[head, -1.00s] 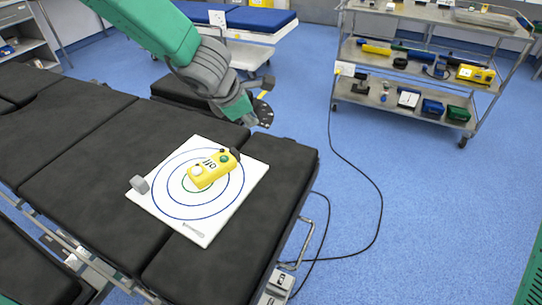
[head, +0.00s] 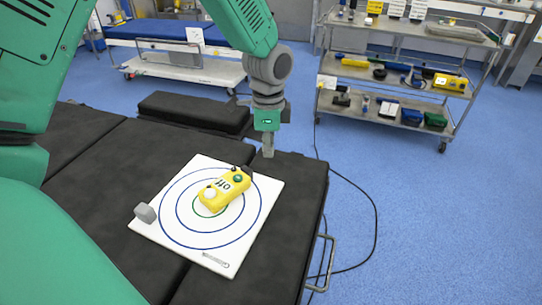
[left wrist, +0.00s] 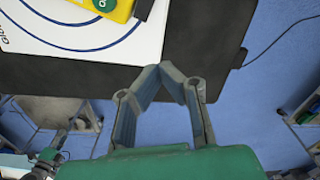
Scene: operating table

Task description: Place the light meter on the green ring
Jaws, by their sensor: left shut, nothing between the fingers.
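The yellow light meter (head: 225,190) lies on the white target board, over the green ring (head: 204,211). The ring shows only in part, at the meter's lower left; the rest is hidden under the meter. The meter's end also shows at the top of the left wrist view (left wrist: 112,7). My left gripper (head: 268,152) is beyond the board's upper right corner, apart from the meter, pointing down. In the left wrist view its fingertips (left wrist: 172,68) meet with nothing between them. My right gripper is not in view.
The white board (head: 225,262) with blue rings lies on the black operating table (head: 285,240). A small grey block (head: 145,213) sits at the board's left edge. A metal cart (head: 395,85) with several items stands at the back right. Blue floor is open on the right.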

